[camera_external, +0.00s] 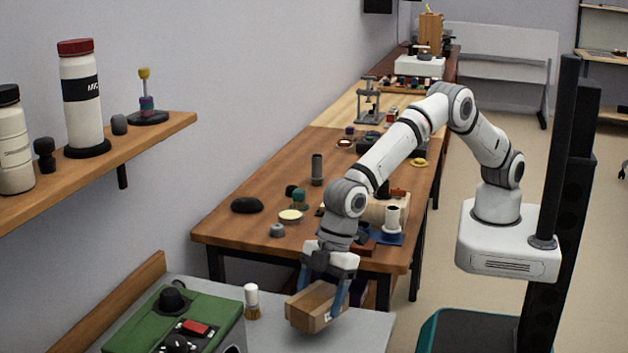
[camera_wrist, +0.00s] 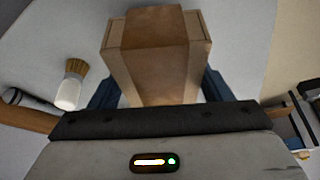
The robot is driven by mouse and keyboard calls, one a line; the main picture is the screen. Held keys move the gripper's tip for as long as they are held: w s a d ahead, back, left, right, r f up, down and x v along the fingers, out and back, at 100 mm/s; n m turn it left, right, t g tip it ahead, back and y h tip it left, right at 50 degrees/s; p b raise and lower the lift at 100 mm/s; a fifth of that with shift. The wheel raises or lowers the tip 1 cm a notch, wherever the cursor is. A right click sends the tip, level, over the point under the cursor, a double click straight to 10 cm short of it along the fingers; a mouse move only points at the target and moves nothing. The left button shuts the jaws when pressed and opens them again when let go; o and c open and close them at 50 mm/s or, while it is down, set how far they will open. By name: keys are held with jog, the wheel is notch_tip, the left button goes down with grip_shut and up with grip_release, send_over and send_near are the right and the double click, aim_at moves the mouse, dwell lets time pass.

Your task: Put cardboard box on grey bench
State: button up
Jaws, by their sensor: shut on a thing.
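The cardboard box (camera_external: 316,306) is a small brown carton, held between the blue fingers of my gripper (camera_external: 325,287). In the wrist view the box (camera_wrist: 155,50) fills the top middle, with a finger of my gripper (camera_wrist: 158,90) on each side. The grey bench (camera_external: 365,330) lies below the box at the bottom of the external view; its pale surface also shows in the wrist view (camera_wrist: 235,45). The box is over the bench and tilted in the external view. I cannot tell whether its underside touches the surface.
A brush (camera_external: 252,301) stands on the bench left of the box. A green machine (camera_external: 185,318) is further left. A wooden table (camera_external: 235,230) with several small things, including a white mug (camera_external: 392,217), is behind. A wall shelf (camera_external: 150,137) holds bottles.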

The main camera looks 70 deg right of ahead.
notch_tip(320, 180, down, 4)
jog(key=shift+f, duration=0.15)
jog(key=shift+f, duration=0.1)
jog(key=o, duration=0.9)
jog(key=shift+o, duration=0.2)
